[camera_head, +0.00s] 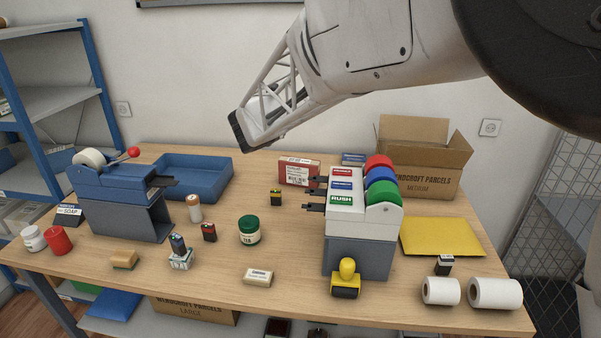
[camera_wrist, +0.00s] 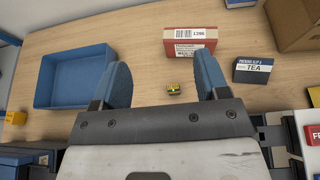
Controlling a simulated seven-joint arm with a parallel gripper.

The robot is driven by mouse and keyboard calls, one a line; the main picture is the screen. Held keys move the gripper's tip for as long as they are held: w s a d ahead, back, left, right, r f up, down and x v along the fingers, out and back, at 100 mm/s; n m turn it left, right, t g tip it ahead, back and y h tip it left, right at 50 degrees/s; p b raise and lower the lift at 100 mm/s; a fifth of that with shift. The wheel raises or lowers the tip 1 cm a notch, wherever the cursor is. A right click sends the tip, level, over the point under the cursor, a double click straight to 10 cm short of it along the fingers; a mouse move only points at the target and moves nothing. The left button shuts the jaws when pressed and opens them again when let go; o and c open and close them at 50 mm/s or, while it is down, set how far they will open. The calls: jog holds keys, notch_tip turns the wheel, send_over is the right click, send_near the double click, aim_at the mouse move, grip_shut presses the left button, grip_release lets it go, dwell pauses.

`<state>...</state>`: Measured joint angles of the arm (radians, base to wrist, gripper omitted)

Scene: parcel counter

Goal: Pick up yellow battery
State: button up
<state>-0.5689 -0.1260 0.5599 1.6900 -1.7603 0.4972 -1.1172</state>
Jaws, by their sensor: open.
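The yellow battery (camera_head: 276,198) is a small block with a black and a yellow part, standing on the counter in front of the red-and-white box (camera_head: 299,170). In the wrist view the battery (camera_wrist: 174,90) looks very small, between my two blue fingers and well below them. My gripper (camera_wrist: 162,68) is open with nothing between its fingers. In the head view my arm comes in from the upper right and ends above the back of the counter; the fingers are not clear there.
A blue tray (camera_head: 195,178) lies back left of the battery. A tape dispenser (camera_head: 115,200) stands left, a grey label dispenser (camera_head: 360,245) with coloured rolls right. An open carton (camera_head: 430,178) stands back right. Bare counter surrounds the battery.

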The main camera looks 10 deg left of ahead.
send_near(275, 191)
jog(key=x, duration=0.4)
jog(key=shift+w+f, duration=0.2)
jog(key=shift+w, duration=0.05)
jog(key=shift+w, duration=0.1)
jog(key=shift+x, duration=1.25)
jog(key=shift+f, duration=0.1)
jog(key=shift+x, duration=2.55)
jog(key=c, duration=1.1)
jog(key=shift+o, duration=0.2)
